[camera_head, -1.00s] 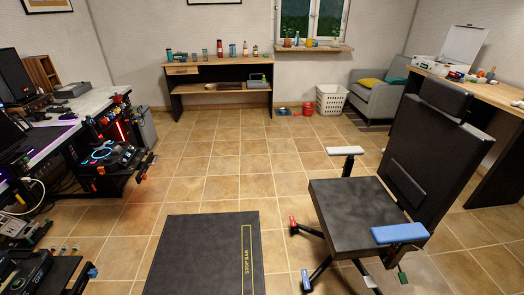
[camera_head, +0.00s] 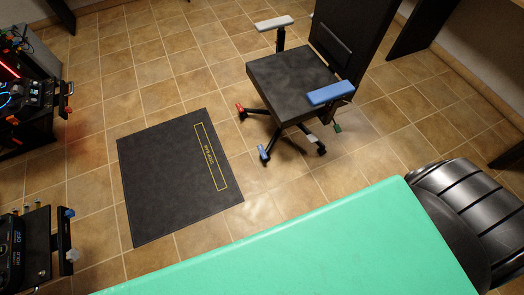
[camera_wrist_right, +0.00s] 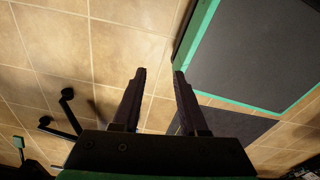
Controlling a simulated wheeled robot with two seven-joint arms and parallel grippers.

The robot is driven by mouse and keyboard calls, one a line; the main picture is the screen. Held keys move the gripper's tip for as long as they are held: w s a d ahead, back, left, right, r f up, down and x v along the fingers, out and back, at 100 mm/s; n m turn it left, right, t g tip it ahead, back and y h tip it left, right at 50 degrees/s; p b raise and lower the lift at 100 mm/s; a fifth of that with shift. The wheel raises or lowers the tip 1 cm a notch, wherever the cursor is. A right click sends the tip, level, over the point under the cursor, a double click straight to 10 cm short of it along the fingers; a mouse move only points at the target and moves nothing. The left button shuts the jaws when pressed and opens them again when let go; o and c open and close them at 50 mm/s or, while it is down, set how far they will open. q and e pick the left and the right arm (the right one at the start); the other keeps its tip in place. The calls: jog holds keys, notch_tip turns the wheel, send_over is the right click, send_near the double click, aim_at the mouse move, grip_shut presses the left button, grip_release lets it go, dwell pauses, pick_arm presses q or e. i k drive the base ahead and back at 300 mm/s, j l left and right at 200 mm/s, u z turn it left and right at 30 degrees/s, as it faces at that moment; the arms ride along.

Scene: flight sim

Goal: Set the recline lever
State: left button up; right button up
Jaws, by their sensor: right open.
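A dark office-style chair stands in the upper middle of the head view, with its seat (camera_head: 292,82) facing left and its backrest (camera_head: 345,40) cut off by the top edge. Small coloured ends show low around it: red (camera_head: 239,107), blue (camera_head: 264,153), pale grey (camera_head: 311,138) and green (camera_head: 337,127). I cannot tell for sure which is the recline lever. My right gripper (camera_wrist_right: 159,72) is open and empty in the right wrist view, with floor tiles beyond its fingers. It does not show in the head view. My left gripper is not in view.
A dark floor mat (camera_head: 175,175) marked with a yellow box lies left of the chair. Dark equipment racks (camera_head: 35,90) stand along the left edge. Tiled floor is clear between the racks and mat. A large teal surface hides the near floor.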

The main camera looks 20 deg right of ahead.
aim_at(336, 127)
jog(key=k+z, duration=0.25)
jog(key=z, duration=0.2)
jog(key=k+l+z, duration=0.1)
jog(key=z, duration=0.35)
jog(key=k+l+z, duration=0.2)
jog(key=z, duration=0.3)
jog(key=k+l, duration=0.05)
jog(key=k, duration=0.05)
